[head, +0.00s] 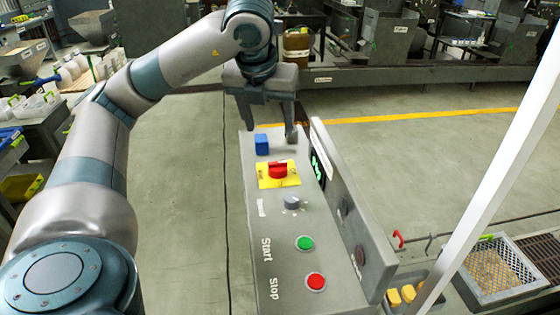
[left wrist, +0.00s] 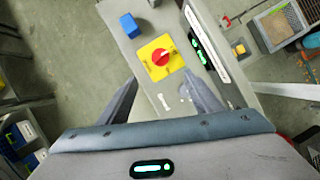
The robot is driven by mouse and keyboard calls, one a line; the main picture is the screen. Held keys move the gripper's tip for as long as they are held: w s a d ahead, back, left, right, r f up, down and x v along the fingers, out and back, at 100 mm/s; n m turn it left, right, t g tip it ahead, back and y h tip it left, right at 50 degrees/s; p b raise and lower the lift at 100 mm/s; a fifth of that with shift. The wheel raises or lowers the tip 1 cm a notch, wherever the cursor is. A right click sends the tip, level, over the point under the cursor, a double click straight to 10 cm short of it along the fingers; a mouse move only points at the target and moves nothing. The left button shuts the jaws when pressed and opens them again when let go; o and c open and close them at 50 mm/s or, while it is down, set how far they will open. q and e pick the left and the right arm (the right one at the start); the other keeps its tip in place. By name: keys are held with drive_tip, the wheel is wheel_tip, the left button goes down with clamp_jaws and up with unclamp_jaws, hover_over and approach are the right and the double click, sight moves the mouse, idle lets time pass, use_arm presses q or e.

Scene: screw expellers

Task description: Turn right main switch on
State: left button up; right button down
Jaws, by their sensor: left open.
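A red rotary main switch (head: 278,171) sits on a yellow square plate on top of a grey control panel (head: 262,228). It is the only main switch I can make out. In the head view its red handle lies roughly crosswise; I cannot read its on or off marks. It also shows in the left wrist view (left wrist: 161,57), ahead of and between the fingers. My left gripper (head: 270,130) points down over the far end of the panel, open and empty, with its fingers (left wrist: 161,76) apart from the switch. My right gripper is not in view.
A blue block (head: 262,144) is beyond the switch. Nearer are a grey knob (head: 292,203), a green Start button (head: 304,243) and a red Stop button (head: 316,282). An upright plate (head: 350,215) with a green-lit display borders the panel's right side. Open floor lies left.

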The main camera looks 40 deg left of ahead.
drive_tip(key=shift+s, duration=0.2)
use_arm(q)
drive_tip(key=b, duration=0.3)
hover_over(277, 164)
drive_tip(key=s+d, duration=0.1)
drive_tip(key=s, duration=0.1)
wheel_tip(277, 164, down, 11)
drive_tip(key=x, duration=0.4)
drive_tip(key=shift+a+f, duration=0.1)
drive_tip(key=shift+f, duration=0.15)
drive_tip(key=shift+w+a+f+p, duration=0.1)
drive_tip(key=shift+w+f+p, duration=0.2)
drive_tip(key=shift+f, duration=0.2)
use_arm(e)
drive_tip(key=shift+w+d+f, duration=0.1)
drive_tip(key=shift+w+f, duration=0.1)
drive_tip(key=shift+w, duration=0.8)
use_arm(q)
drive_tip(key=shift+c, duration=0.3)
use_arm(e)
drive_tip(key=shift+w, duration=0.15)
use_arm(q)
drive_tip(key=c, duration=1)
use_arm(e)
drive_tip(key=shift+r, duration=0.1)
